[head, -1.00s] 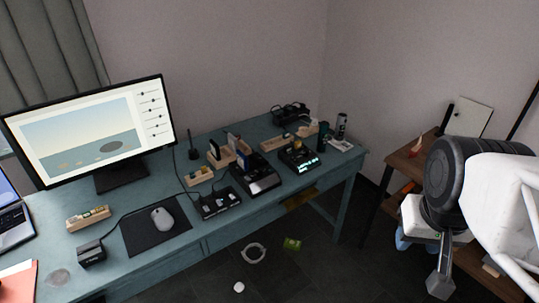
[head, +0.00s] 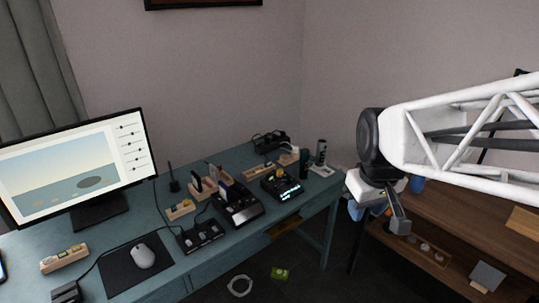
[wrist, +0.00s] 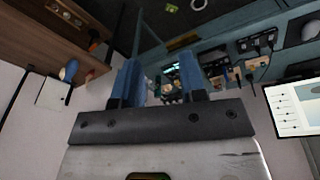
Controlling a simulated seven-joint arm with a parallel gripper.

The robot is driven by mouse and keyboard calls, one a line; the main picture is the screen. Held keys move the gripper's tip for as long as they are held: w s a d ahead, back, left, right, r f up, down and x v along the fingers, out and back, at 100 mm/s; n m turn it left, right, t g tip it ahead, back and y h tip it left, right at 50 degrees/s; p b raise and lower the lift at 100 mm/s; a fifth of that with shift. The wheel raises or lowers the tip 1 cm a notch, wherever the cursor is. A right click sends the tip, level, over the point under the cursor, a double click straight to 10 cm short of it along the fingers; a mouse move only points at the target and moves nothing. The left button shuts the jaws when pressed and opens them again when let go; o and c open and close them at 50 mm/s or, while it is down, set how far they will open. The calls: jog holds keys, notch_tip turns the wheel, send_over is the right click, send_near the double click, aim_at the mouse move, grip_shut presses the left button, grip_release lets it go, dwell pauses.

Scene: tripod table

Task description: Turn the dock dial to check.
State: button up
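Black dock-like devices stand on the blue desk. One with a lit cyan display and a small yellowish part on top (head: 283,187) is near the right end; a larger one holding upright cards or drives (head: 238,210) is left of it. A low black box (head: 200,236) sits in front. Which one bears the dial is too small to tell. My gripper (head: 362,207) is right of the desk, in the air, apart from every device. In the wrist view my gripper's two blue fingers (wrist: 158,75) are spread and empty, with the lit device (wrist: 172,70) seen between them, farther off.
A monitor (head: 78,172) and a mouse (head: 143,256) are on the left of the desk (head: 160,210). A dark cylinder (head: 321,152) stands at its back right corner. A wooden shelf unit (head: 455,222) is on the right. A white ring (head: 240,285) and a green item (head: 280,273) lie on the floor.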

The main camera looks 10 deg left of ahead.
jog(key=w+a+f+n, duration=0.2)
jog(key=w+a+n, duration=0.3)
jog(key=w, duration=0.7)
jog(key=n+g, duration=0.2)
jog(key=n, duration=0.9)
send_near(242, 202)
jog(key=shift+s+d+f, duration=0.25)
jog(key=shift+s+d, duration=0.05)
jog(key=shift+s, duration=0.05)
jog(key=shift+w+a+f, duration=0.1)
jog(key=shift+a+f, duration=0.15)
jog(key=shift+f, duration=0.1)
jog(key=shift+w+f, duration=0.2)
jog(key=shift+f, duration=3.6)
